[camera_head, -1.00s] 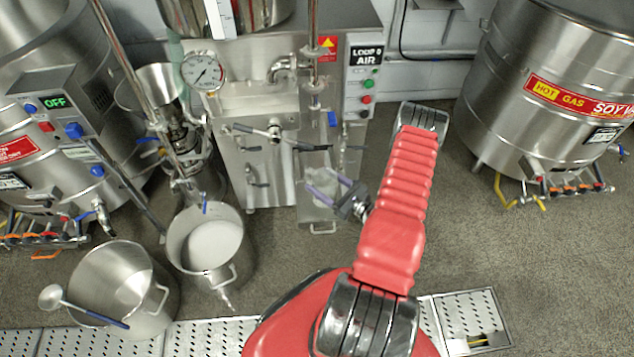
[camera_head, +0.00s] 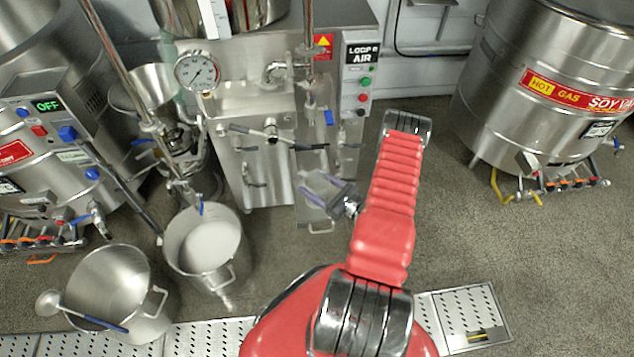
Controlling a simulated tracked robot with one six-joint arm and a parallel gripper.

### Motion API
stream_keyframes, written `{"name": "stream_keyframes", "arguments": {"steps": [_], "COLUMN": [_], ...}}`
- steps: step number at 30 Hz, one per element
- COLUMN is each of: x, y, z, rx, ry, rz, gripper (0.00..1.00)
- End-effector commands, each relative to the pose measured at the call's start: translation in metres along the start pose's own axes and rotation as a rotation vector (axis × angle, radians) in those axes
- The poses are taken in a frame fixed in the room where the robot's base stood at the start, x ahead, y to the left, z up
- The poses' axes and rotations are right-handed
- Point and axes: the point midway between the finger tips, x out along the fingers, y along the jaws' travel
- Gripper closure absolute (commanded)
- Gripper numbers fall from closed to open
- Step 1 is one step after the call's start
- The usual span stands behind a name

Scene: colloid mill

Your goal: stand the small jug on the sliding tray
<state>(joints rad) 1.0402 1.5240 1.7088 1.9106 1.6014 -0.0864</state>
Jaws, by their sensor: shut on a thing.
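The small jug (camera_head: 321,183) looks pale and see-through, and its outline is hard to make out. My gripper (camera_head: 317,193), with grey-purple fingers, is shut on it in front of the steel machine. The sliding tray (camera_head: 314,213) is the narrow steel piece low at the machine's front, with a handle at its near end. The jug and fingers overlap the tray in the picture and hide part of it. I cannot tell whether the jug touches the tray.
A steel pot of white liquid (camera_head: 205,240) and an empty pot with a ladle (camera_head: 112,290) stand at left. A large vat (camera_head: 550,90) stands at right. Floor between is clear.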

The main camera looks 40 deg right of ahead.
Motion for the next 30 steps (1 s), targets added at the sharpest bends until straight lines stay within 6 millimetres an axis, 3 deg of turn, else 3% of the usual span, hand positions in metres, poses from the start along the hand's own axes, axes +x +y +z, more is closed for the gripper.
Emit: {"name": "stream_keyframes", "arguments": {"steps": [2,3,10,22,30], "x": [0.000,-0.001,-0.001,-0.003,-0.032], "y": [0.000,0.000,-0.001,-0.002,-0.003], "z": [-0.002,-0.002,-0.002,0.001,0.001], "rx": [0.000,0.000,0.000,0.001,0.000], "ry": [0.000,0.000,0.000,0.000,0.000], "rz": [-0.001,-0.001,-0.002,-0.005,-0.008], "gripper": [0.59,0.34,0.18,0.17,0.17]}}
